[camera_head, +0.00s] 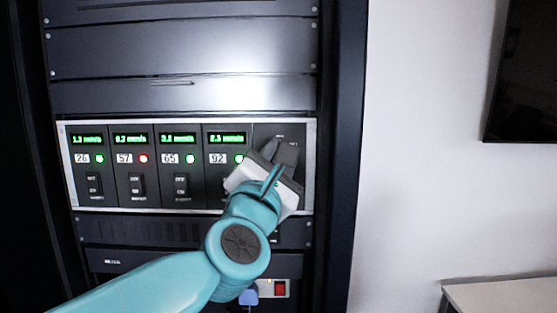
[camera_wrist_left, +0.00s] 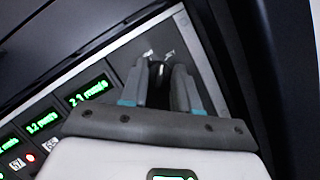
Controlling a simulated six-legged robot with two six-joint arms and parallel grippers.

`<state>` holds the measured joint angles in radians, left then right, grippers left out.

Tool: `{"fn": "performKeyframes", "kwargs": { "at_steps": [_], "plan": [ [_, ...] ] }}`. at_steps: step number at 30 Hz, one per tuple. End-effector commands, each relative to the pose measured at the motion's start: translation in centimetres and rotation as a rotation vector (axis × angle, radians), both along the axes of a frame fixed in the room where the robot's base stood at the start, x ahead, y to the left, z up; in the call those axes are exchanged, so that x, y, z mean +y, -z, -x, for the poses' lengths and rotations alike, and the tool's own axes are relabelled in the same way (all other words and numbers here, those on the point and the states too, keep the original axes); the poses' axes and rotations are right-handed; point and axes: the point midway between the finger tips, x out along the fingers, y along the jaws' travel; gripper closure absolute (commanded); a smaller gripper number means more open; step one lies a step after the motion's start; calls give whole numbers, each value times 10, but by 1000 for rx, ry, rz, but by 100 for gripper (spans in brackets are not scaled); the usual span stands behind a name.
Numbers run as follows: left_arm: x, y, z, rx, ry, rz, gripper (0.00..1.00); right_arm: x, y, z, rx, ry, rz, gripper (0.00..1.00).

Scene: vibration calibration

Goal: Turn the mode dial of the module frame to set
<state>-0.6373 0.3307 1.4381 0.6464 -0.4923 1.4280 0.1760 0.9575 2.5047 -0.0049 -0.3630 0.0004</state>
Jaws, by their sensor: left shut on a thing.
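The module frame (camera_head: 186,209) is a silver-edged rack panel with several dark modules, each with a green display. Its rightmost panel carries the mode dial, which my gripper hides in the head view. In the left wrist view the dark round dial (camera_wrist_left: 156,72) shows between the two fingers, below small white markings. My left gripper (camera_head: 285,150) reaches up from below to that panel. Its fingers (camera_wrist_left: 161,76) are closed around the dial. The dial's pointer direction cannot be made out. My right gripper is in neither view.
The modules bear number labels and rocker switches (camera_head: 137,185); the light on 57 is red (camera_head: 143,159), the others shown are green. A red switch (camera_head: 280,288) sits lower in the rack. A white wall, dark screen (camera_head: 525,75) and pale tabletop (camera_head: 505,295) are at right.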

Motion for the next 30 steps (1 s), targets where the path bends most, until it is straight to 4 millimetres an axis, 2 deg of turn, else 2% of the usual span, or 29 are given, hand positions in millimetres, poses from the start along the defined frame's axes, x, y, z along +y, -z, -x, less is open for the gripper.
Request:
{"fn": "performKeyframes", "kwargs": {
  "at_steps": [6,15,30],
  "plan": [
    [1,-4,0,1,-1,-170,100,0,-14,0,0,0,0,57],
    [1,-4,0,0,0,-323,100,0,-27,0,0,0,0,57],
    [1,-2,0,-1,-1,-382,100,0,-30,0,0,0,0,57]
  ]
}}
